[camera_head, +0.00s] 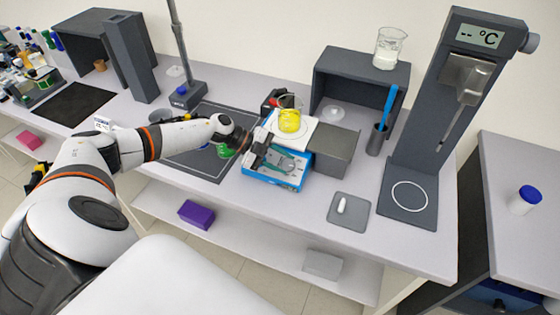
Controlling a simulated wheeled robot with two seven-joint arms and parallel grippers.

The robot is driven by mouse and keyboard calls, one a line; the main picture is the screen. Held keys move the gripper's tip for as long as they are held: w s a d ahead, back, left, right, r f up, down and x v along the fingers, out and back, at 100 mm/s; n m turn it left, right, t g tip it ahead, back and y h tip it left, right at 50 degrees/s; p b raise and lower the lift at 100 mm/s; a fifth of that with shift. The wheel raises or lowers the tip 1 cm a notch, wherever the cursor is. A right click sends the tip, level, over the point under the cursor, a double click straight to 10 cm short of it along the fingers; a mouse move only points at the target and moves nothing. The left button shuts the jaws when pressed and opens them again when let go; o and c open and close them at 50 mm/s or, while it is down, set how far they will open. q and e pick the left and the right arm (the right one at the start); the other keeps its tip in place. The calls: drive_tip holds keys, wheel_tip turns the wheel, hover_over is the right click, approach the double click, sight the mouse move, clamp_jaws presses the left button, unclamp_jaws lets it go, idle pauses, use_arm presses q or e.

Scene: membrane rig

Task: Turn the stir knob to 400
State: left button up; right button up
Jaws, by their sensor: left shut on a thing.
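The stirrer (269,181) is a blue-based unit with a white top plate, near the middle of the bench. A glass beaker with yellow liquid (289,121) stands on its top. My left arm reaches in from the left, and my left gripper (254,146) is at the stirrer's front left, shut on what appears to be the stir knob. The gripper hides the knob, so its setting cannot be read. My right gripper is not in view.
A grey block (333,149) stands close to the stirrer's right. A grey pad with a white piece (342,205) lies farther right, before a tall grey stand with a °C display (478,37). A dark mat (188,160) lies under my left forearm. The front bench edge is near.

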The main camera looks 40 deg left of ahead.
use_arm(q)
drive_tip(key=shift+m, duration=0.3)
drive_tip(key=o, duration=1)
drive_tip(key=shift+w+d, duration=0.1)
drive_tip(key=b+v, duration=0.3)
drive_tip(key=v, duration=0.9)
drive_tip(key=shift+w+r+b, duration=0.1)
drive_tip(key=shift+w+b, duration=0.05)
drive_tip(key=shift+b, duration=0.2)
